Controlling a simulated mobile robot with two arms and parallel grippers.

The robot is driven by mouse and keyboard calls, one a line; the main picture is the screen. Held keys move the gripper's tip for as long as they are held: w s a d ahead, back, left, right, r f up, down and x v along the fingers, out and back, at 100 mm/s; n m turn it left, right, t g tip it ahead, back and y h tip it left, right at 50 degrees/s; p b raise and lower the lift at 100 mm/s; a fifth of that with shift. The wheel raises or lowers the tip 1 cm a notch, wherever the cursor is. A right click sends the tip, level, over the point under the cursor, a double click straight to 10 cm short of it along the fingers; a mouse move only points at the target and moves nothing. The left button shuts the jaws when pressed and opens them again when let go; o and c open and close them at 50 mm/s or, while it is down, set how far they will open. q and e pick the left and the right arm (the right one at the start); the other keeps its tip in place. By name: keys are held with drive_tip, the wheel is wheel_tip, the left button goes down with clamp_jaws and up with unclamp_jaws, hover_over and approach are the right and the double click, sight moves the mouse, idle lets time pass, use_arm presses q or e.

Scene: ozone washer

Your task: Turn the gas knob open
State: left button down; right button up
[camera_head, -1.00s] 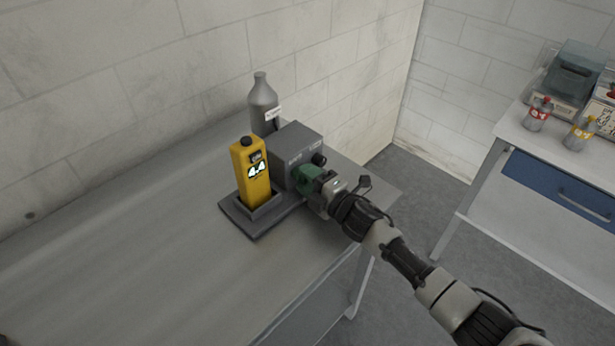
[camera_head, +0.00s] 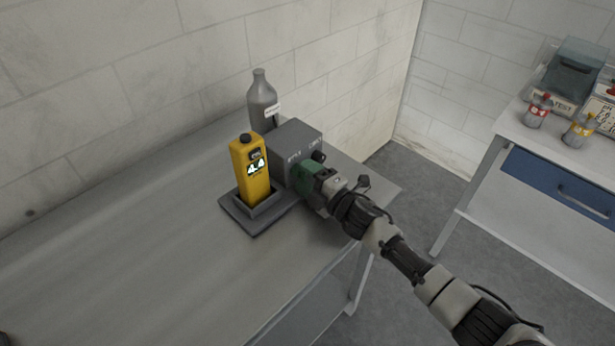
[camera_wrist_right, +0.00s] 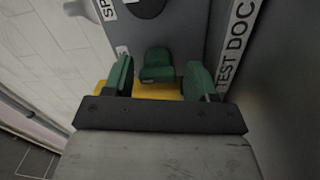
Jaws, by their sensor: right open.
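My right gripper (camera_head: 311,181) is at the front side of a grey box (camera_head: 298,141) on the table and hides part of that side. In the right wrist view my two green fingers (camera_wrist_right: 159,78) are apart. A green block (camera_wrist_right: 157,62), likely the gas knob, sits between them with gaps on both sides. A dark round knob (camera_head: 318,158) is on the box above the gripper and shows at the top of the right wrist view (camera_wrist_right: 148,7). My left gripper is not in view.
A yellow detector (camera_head: 251,178) reading 4.4 stands in a grey dock (camera_head: 237,214) beside the box. A grey bottle (camera_head: 262,99) stands behind. A white table (camera_head: 560,147) with small bottles stands at right.

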drive_tip(key=b+v, duration=0.1)
drive_tip(key=v, duration=0.8)
drive_tip(key=shift+s+d+f, duration=0.1)
drive_tip(key=shift+s+d, duration=0.5)
drive_tip(key=shift+s, duration=0.05)
